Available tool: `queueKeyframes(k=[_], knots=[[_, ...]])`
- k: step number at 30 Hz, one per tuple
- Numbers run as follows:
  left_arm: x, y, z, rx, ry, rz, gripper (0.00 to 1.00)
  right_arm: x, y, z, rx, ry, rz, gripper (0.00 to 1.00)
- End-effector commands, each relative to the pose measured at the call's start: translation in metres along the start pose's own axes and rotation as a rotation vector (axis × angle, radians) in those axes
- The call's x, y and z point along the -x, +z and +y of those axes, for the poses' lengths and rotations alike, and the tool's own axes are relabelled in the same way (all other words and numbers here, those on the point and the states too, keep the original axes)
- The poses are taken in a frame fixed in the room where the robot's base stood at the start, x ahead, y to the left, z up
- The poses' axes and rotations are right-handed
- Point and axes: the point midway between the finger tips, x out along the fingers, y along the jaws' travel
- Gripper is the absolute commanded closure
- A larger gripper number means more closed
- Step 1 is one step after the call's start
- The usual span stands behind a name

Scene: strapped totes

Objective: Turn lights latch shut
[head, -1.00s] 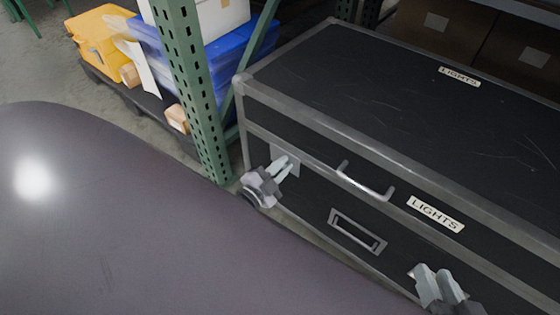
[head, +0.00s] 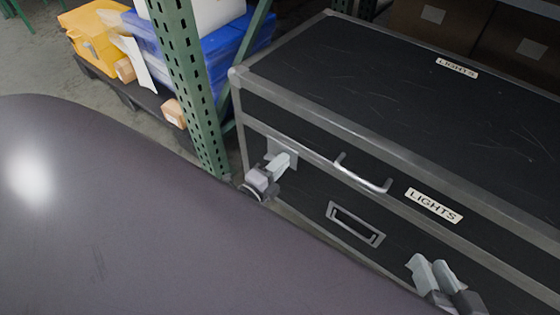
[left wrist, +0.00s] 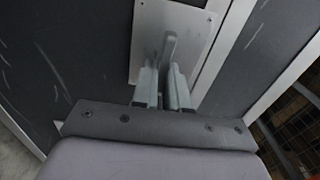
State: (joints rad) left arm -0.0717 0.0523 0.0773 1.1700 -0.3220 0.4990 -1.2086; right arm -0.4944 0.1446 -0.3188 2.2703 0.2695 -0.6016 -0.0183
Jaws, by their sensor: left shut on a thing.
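The black LIGHTS case (head: 400,90) has metal edging and a closed-looking lid. My left gripper (head: 281,162) is at the latch plate (head: 272,147) near the left end of its front. In the left wrist view, the plate (left wrist: 148,30) is pale, and a grey latch lever (left wrist: 170,48) stands out from it. My left gripper's fingers (left wrist: 165,88) are shut on the lever, one on each side. My right gripper (head: 434,272) is low on the front, towards the right. Its two fingers are side by side, and what lies between them is hidden.
A bail handle (head: 362,176) and a recessed frame (head: 355,225) are between my grippers. A green rack post (head: 190,90) stands close left of the case. Blue (head: 225,55) and yellow (head: 95,38) boxes sit behind it. Brown cartons (head: 440,30) are at the back right.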

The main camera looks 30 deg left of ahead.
Motion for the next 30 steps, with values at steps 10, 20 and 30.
queueKeyframes(k=[10,20,30], knots=[[0.0012,0.0,0.0021,-0.037,0.004,-0.001,1.0,-0.0001,-0.004,-0.002,0.0,-0.007,0.011,0.65],[0.0011,0.0002,0.0021,-0.037,0.004,0.0,0.66,-0.0001,-0.0035,-0.0022,-0.001,-0.007,0.01,0.65],[0.0037,0.0003,0.0007,-0.035,0.002,-0.001,0.66,-0.0002,-0.0015,-0.0017,0.0,-0.004,0.002,0.65]])
